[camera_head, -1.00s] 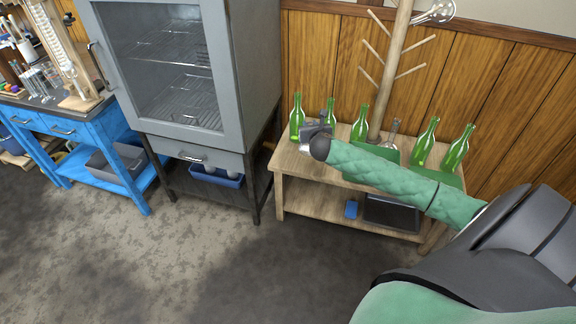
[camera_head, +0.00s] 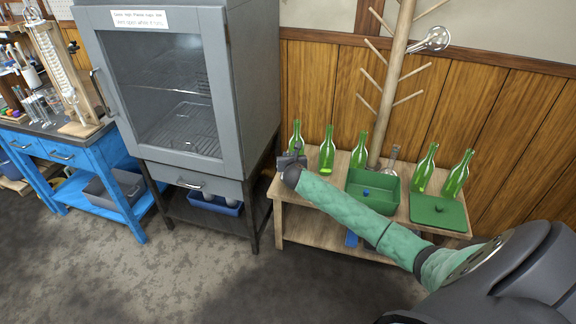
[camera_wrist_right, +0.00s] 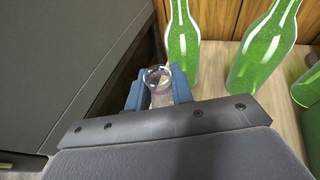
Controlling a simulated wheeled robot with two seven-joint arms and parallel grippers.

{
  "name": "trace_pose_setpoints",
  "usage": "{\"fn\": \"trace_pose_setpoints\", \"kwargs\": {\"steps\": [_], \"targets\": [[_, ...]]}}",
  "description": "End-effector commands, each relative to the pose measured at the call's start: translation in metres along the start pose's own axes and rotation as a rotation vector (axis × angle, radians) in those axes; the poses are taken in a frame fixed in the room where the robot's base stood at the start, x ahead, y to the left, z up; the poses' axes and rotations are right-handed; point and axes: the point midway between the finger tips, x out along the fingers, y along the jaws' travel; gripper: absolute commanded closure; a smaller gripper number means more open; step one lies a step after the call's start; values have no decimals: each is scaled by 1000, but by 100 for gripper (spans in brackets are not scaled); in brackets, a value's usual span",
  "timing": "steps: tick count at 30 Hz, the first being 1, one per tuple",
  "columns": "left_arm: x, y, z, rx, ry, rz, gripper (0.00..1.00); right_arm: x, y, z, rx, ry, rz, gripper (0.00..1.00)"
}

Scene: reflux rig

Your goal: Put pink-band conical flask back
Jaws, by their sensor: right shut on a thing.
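My right gripper (camera_head: 291,157) is over the left end of the wooden bench, in front of the leftmost green bottle. In the right wrist view my right gripper (camera_wrist_right: 158,92) is shut on a clear glass piece (camera_wrist_right: 157,78) with a faint pinkish-purple tint, which I take to be the pink-band conical flask. Only its top shows between the blue fingers; the rest is hidden, and I cannot tell whether it touches the bench. The head view does not show it clearly. My left gripper is not in view.
Several green bottles (camera_head: 327,150) stand along the bench (camera_head: 283,190). An open green box (camera_head: 373,180), its lid (camera_head: 438,210) and a glass vessel (camera_head: 392,160) are farther right. A wooden peg stand (camera_head: 392,80) holds a glass piece (camera_head: 434,40). A grey cabinet (camera_head: 240,70) stands close left.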

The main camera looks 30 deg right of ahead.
Motion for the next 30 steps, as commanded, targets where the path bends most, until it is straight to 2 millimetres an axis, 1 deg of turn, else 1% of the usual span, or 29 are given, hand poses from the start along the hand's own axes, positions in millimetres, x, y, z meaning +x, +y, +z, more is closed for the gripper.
{"fn": "trace_pose_setpoints", "kwargs": {"steps": [3, 7, 15, 21, 25, 26, 27, 29, 30], "targets": [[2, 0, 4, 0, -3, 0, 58, 4, 7, -2, 1, -1, 1, 100], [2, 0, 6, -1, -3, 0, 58, 6, 7, -8, 0, 0, 1, 100], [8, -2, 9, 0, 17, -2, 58, 15, 7, -40, 1, 2, 0, 100], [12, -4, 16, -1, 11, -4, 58, 16, 7, -41, 0, 0, 1, 100], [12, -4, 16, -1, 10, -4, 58, 16, 7, -42, -1, 0, 1, 100], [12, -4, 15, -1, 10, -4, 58, 17, 7, -43, -1, 1, 1, 75], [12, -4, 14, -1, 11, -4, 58, 16, 7, -43, -1, 0, 1, 67], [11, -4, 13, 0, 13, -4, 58, 16, 7, -43, -1, 0, 1, 56], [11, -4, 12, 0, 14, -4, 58, 16, 7, -42, -1, 0, 1, 55]]}}
